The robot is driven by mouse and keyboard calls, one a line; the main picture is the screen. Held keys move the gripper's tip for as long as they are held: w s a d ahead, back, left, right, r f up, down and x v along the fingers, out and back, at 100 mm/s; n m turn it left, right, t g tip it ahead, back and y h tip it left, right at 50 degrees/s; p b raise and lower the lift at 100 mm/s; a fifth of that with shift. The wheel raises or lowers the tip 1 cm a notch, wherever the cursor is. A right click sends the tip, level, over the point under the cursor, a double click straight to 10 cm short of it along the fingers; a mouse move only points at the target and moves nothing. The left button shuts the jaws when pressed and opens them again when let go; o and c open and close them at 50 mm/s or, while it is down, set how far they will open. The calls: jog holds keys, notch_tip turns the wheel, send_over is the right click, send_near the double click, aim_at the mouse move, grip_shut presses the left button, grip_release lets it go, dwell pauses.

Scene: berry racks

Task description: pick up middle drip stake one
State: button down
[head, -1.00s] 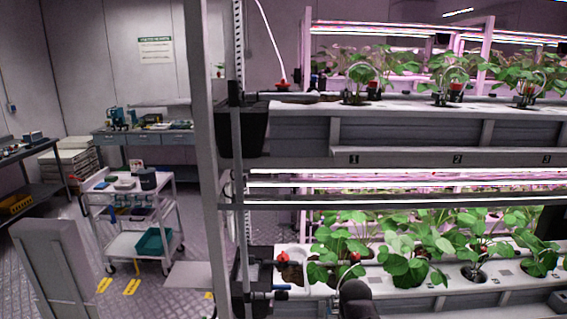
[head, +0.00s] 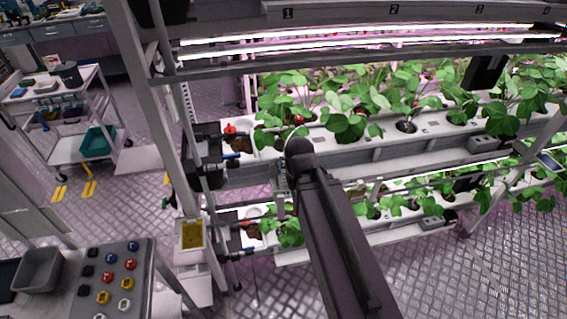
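The middle gutter (head: 372,137) runs across the rack as a white channel with leafy plants in round holes. The leftmost plant (head: 275,108) stands near its left end. A small red spot (head: 298,119) shows among those leaves; I cannot tell whether it is part of a drip stake or a berry. No drip stake can be picked out clearly. My dark arm rises from the bottom of the head view and ends in a rounded joint in front of the middle gutter, covering part of it. My gripper cannot be made out.
A red-topped valve (head: 230,129) sits at the middle gutter's left end, beside a grey rack post (head: 158,110). A lower gutter (head: 385,232) with plants runs below. A control panel (head: 112,280) with coloured buttons is at bottom left. A white cart (head: 88,148) stands at left.

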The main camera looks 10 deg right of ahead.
aim_at(283, 160)
jog(key=c, duration=0.7)
grip_release()
jog(key=shift+w+r, duration=0.1)
jog(key=shift+r, duration=0.05)
jog(key=o, duration=0.3)
jog(key=shift+w+r+p, duration=0.25)
jog(key=shift+w+p, duration=0.05)
jog(key=shift+p, duration=0.1)
jog(key=shift+o, duration=0.4)
jog(key=w+r+p, duration=1.3)
jog(key=w, duration=0.2)
jog(key=shift+a, duration=0.4)
jog(key=shift+f, duration=0.15)
notch_tip(283, 160, down, 8)
jog(key=b, duration=0.8)
jog(key=shift+f+b, duration=0.2)
jog(key=shift+b, duration=0.1)
